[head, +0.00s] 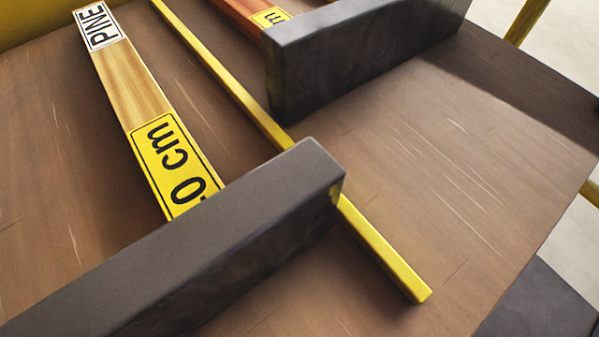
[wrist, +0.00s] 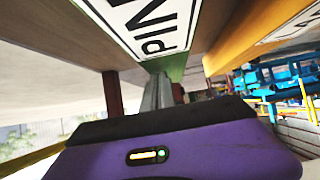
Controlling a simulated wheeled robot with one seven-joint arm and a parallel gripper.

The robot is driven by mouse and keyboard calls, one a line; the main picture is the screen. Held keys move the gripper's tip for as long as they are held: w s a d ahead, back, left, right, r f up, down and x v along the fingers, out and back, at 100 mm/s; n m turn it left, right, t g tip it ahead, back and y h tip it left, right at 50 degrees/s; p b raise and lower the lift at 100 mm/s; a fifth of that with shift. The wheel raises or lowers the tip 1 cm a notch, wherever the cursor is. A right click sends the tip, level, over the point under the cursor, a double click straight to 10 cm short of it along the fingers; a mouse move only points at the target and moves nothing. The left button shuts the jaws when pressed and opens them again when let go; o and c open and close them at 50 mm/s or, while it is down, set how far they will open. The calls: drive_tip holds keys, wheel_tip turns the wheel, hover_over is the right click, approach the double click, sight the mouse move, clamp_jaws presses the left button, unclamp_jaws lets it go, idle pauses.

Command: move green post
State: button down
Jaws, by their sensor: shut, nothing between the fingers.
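No green post can be made out in the head view. In the wrist view a narrow green piece (wrist: 176,67) shows at the end of an overhead white label with black letters; I cannot tell if it is the post. A purple body with a black top and a small lit indicator fills the bottom of the wrist view; it appears to be my gripper (wrist: 160,118). It is shut and empty, below the labelled piece and apart from it. Its separate fingertips cannot be made out. My gripper does not show in the head view.
In the head view a pine plank (head: 128,75) and a yellow bar (head: 384,243) lie on a brown wooden surface (head: 440,150). Two dark grey blocks (head: 190,245) (head: 345,60) stand with a gap between them. An orange-yellow beam (wrist: 255,40) hangs right in the wrist view.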

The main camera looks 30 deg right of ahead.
drive_tip(key=shift+s+f, duration=0.35)
drive_tip(key=shift+f, duration=0.25)
drive_tip(key=shift+s+f, duration=0.1)
drive_tip(key=shift+s, duration=0.1)
drive_tip(key=s, duration=0.3)
drive_tip(key=s+d+p, duration=0.1)
drive_tip(key=s, duration=0.2)
drive_tip(key=shift+s+d, duration=0.2)
drive_tip(key=shift+s, duration=0.15)
drive_tip(key=shift+r+p, duration=0.65)
drive_tip(key=shift+r, duration=0.15)
drive_tip(key=shift+w+r, duration=0.15)
drive_tip(key=shift+w, duration=0.05)
